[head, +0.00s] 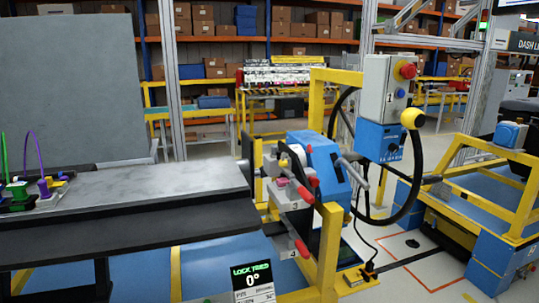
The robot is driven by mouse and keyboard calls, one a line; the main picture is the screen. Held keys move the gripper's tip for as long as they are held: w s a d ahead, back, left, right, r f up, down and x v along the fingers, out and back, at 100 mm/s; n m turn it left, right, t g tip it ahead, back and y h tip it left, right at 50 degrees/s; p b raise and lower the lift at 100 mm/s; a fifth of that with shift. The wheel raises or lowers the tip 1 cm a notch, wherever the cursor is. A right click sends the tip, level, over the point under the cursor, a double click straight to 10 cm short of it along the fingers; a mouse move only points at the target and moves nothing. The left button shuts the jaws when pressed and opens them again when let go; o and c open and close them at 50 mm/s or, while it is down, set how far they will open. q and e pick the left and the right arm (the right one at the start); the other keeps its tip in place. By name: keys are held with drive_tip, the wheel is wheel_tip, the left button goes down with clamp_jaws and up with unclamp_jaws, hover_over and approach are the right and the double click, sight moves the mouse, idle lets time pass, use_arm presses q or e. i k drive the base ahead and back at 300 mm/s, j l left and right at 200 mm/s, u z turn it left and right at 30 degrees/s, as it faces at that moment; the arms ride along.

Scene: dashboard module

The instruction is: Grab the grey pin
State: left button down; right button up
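I cannot make out for certain which part is the grey pin. Several small grey parts show on the blue and yellow fixture (325,165) right of the bench. They include a grey rod-like lever (355,170) on the fixture's right side and a grey block (292,195) marked 3 on its front. Red-tipped parts (312,180) stand close beside these. Neither of my grippers is in view, and nothing is seen touching the fixture.
A grey-topped bench (170,185) fills the left, with green and purple looped parts (35,190) at its far left. A control box (389,85) with a red button stands above the fixture. A yellow frame (480,180) stands right. A small display (252,280) reads 0°.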

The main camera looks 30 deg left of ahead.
sight(274, 148)
drive_tip(key=u, duration=1.05)
drive_tip(key=i+l, duration=0.1)
drive_tip(key=l, duration=0.2)
drive_tip(key=i+l, duration=0.1)
drive_tip(key=l, duration=0.2)
drive_tip(key=i+l+u, duration=0.1)
drive_tip(key=l, duration=0.2)
